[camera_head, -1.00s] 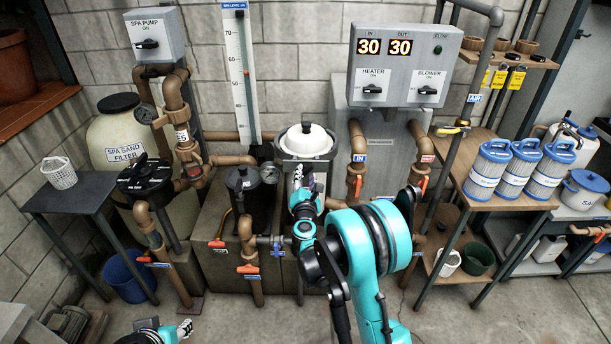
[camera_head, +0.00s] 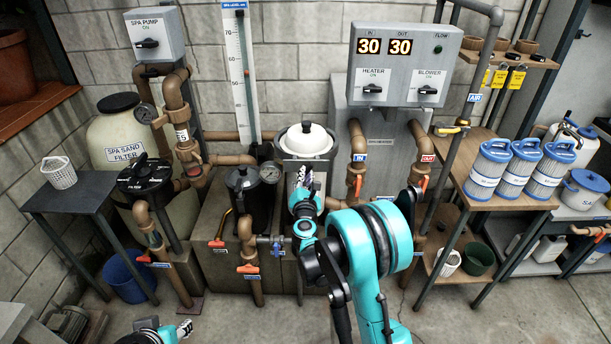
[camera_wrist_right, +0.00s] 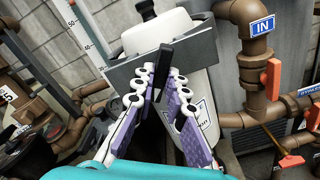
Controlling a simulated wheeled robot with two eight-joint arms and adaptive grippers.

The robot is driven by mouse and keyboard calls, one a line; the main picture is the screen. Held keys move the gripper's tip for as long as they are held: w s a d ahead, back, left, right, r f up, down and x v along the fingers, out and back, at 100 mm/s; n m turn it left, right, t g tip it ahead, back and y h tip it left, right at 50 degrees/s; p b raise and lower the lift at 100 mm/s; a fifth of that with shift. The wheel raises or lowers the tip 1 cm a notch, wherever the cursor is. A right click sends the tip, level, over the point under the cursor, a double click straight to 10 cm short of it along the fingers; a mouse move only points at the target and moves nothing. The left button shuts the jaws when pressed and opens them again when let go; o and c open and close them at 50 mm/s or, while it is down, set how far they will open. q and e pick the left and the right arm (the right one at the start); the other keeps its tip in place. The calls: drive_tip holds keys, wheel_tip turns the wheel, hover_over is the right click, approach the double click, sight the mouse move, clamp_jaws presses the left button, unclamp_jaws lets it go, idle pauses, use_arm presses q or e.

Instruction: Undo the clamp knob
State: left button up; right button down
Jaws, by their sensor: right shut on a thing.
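A white canister with a domed lid (camera_head: 307,138) stands at the centre back, with a grey clamp band (camera_wrist_right: 205,47) around its upper part in the right wrist view. The black clamp knob (camera_wrist_right: 164,62) sticks out at the front of that band. My right gripper (camera_wrist_right: 163,78), with purple and white fingers, is shut on the knob from both sides. In the head view this gripper (camera_head: 303,178) is in front of the canister and hides the knob. My left gripper (camera_head: 184,328) is low at the bottom left, small and away from the canister; its jaws are unclear.
A black strainer pot (camera_head: 245,200) with a gauge stands just left of the canister. Brown pipes with red-orange valve handles (camera_wrist_right: 270,78) run close by on the right. A table with blue-white cartridges (camera_head: 490,170) is at the right. The floor in front is clear.

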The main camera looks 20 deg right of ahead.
drive_tip(key=n+b, duration=0.5)
drive_tip(key=n, duration=2)
drive_tip(key=shift+n, duration=0.4)
drive_tip(key=c, duration=1.4)
unclamp_jaws()
drive_tip(key=shift+c, duration=0.2)
drive_tip(key=v, duration=0.7)
drive_tip(key=shift+b, duration=0.35)
